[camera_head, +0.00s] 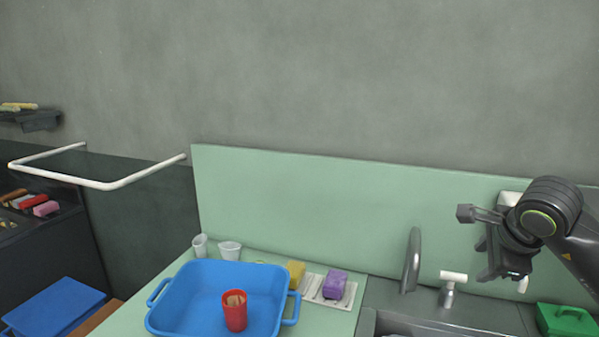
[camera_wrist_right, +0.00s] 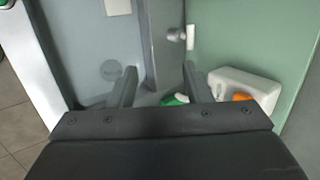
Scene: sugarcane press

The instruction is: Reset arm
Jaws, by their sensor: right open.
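My right gripper (camera_head: 474,243) is raised at the right of the head view, in front of the pale green backsplash and above the sink area. It is open, and I see nothing between its fingers. In the right wrist view its two fingers (camera_wrist_right: 158,88) stand apart at either side of the middle. My left gripper is not in view.
A blue basin (camera_head: 185,318) holds a red cup (camera_head: 234,311) on the pale green counter. Two white cups (camera_head: 229,251) stand behind it. A purple sponge (camera_head: 335,285) lies beside it. A tap (camera_head: 411,262) and a green box (camera_head: 566,320) are near the sink.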

